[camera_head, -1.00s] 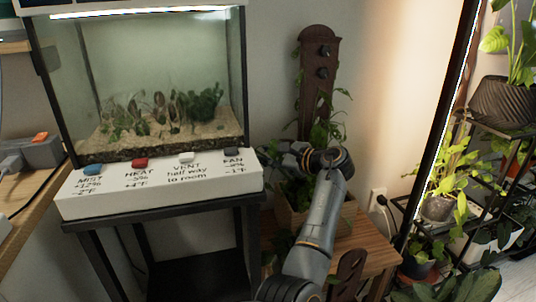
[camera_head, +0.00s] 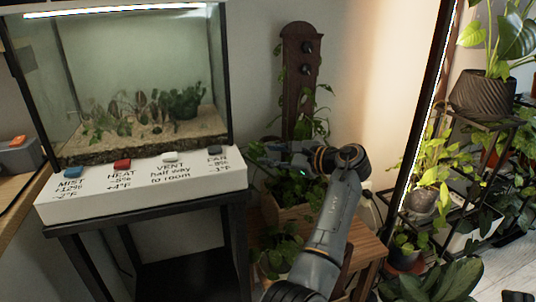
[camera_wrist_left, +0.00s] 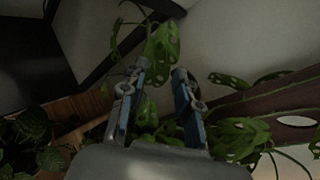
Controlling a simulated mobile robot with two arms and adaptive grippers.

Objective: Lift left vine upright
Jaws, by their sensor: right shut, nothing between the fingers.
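My left gripper (camera_head: 262,153) is in front of the foot of the brown support board (camera_head: 302,75), its fingers pointing left. The left wrist view shows its two fingers (camera_wrist_left: 160,72) apart, with a holed green leaf (camera_wrist_left: 162,45) on a thin vine stem at the tips; whether the stem lies between them or beyond is unclear. A wooden planter (camera_head: 287,217) stands under the gripper, partly hidden by my arm. Leaves (camera_head: 268,262) hang low at its left front. Other leaves (camera_head: 318,128) show by the board, which also appears in the left wrist view (camera_wrist_left: 270,105). My right gripper is out of view.
A glass terrarium (camera_head: 140,70) and a white control panel (camera_head: 150,185) with coloured buttons stand on a black stand left of the planter. The planter is on a slatted wooden stool (camera_head: 365,240). A plant shelf (camera_head: 480,122) stands at right.

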